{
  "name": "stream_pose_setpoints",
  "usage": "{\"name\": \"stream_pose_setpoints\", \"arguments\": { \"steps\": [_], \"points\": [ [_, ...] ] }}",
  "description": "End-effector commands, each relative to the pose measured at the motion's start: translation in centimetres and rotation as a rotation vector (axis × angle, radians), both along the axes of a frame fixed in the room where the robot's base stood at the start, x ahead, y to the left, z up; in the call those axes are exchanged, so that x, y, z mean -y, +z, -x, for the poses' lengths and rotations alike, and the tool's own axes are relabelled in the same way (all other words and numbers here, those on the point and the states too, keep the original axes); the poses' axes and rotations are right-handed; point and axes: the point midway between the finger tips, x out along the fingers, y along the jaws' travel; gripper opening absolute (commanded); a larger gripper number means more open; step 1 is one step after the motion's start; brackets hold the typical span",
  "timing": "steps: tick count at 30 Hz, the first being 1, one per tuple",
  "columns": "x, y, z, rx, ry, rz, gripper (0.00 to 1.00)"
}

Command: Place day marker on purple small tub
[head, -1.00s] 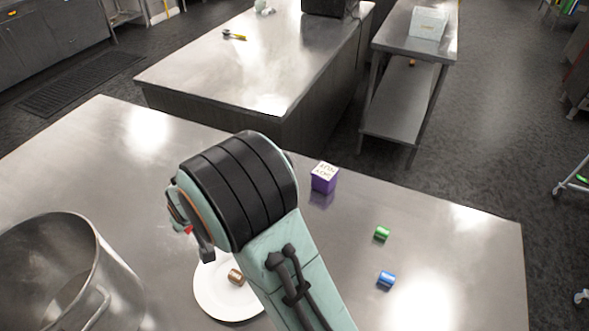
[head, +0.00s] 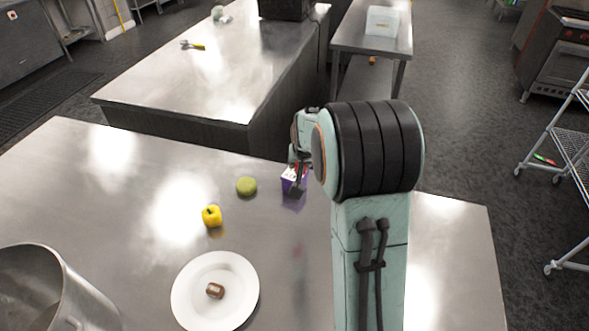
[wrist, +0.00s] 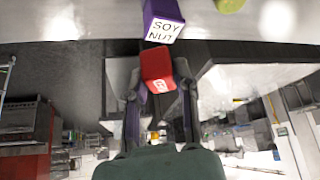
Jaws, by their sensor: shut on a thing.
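The purple small tub (head: 286,185) stands on the near steel table, near its far edge. Its white face, lettered "SOY NUT", shows in the wrist view, where the tub (wrist: 164,8) is at the top. The day marker, a red cube with a pale mark (wrist: 157,66), is between the fingers of my gripper (wrist: 158,82), which is shut on it. In the head view my gripper (head: 300,160) is at the tub and partly covers it. The cube appears close to the tub but apart from it in the wrist view.
A yellow pepper (head: 212,215) and a round green item (head: 246,186) lie left of the tub. A white plate (head: 188,308) with a small brown can (head: 215,290) is nearer, and a metal pot (head: 42,290) stands at left. My arm hides part of the table's right side.

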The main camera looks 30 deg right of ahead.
Motion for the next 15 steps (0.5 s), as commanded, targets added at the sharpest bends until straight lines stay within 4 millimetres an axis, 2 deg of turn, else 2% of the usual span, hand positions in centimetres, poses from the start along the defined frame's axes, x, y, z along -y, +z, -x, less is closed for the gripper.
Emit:
{"name": "stream_pose_setpoints", "arguments": {
  "steps": [3,6,12,15],
  "points": [
    [1.3,-1.8,-3.3,-0.001,0.001,0.000,0.02],
    [2.2,-3.5,-5.6,-0.004,0.001,-0.001,0.02],
    [3.2,-6.9,-8.2,-0.002,0.001,-0.001,0.02],
    [3.4,-7.5,-8.8,0.000,0.001,0.000,0.02]
  ]
}}
